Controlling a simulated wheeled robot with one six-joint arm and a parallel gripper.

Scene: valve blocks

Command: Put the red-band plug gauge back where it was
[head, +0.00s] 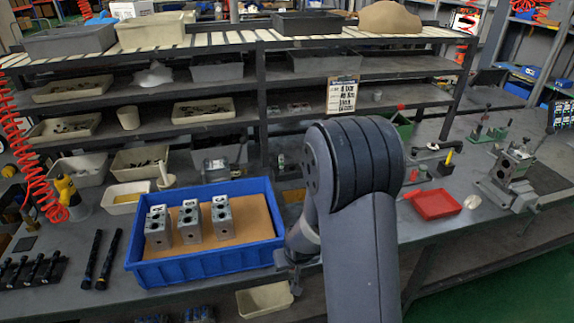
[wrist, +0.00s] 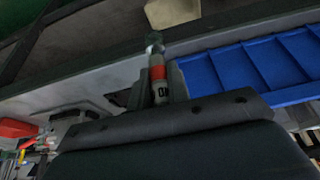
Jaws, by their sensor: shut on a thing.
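The red-band plug gauge (wrist: 158,73) shows in the wrist view, with a red band, a pale handle with dark lettering and a metal end pointing away from me. My gripper (wrist: 158,88) is shut on it, one finger on each side. In the head view my arm hides most of the gripper (head: 290,262), which is at the right end of the blue bin near the bench's front edge; I cannot make out the gauge there. Two dark rods (head: 92,258) lie left of the bin, beside a black rack (head: 32,270) holding several dark pieces.
The blue bin (head: 205,263) holds three grey valve blocks (head: 190,222); its blue ribbed side also shows in the wrist view (wrist: 250,65). A red tray (head: 436,204) and a grey fixture (head: 510,178) stand on the right. A pale bin (head: 265,299) sits below the bench edge.

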